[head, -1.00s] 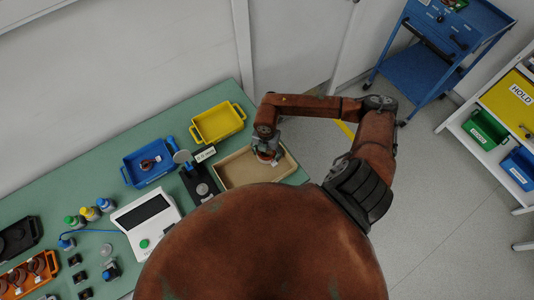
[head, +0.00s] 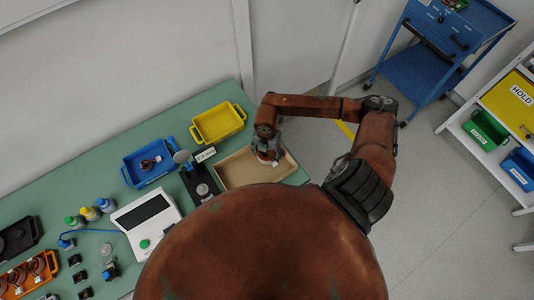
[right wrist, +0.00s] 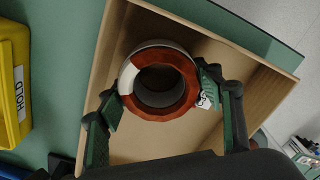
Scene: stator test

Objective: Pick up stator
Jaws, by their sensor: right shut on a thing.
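A stator (right wrist: 160,82), a ring with red-brown windings, a pale section and a dark hollow centre, is in the cardboard tray (right wrist: 135,18) in the right wrist view. A small white tag hangs at its right side. My right gripper (right wrist: 160,102) is shut on this stator, with one finger on either side. In the head view my right gripper (head: 268,152) is over the cardboard tray (head: 228,178), and the stator is mostly hidden under it. I cannot tell whether the stator touches the tray floor. My left gripper is not in view.
A yellow tray (head: 238,121) stands behind the cardboard tray. A blue tray (head: 131,172) holding another stator (head: 147,164), a black stand (head: 201,188) and a white meter (head: 126,221) stand left. An orange tray (head: 17,289) holds several stators.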

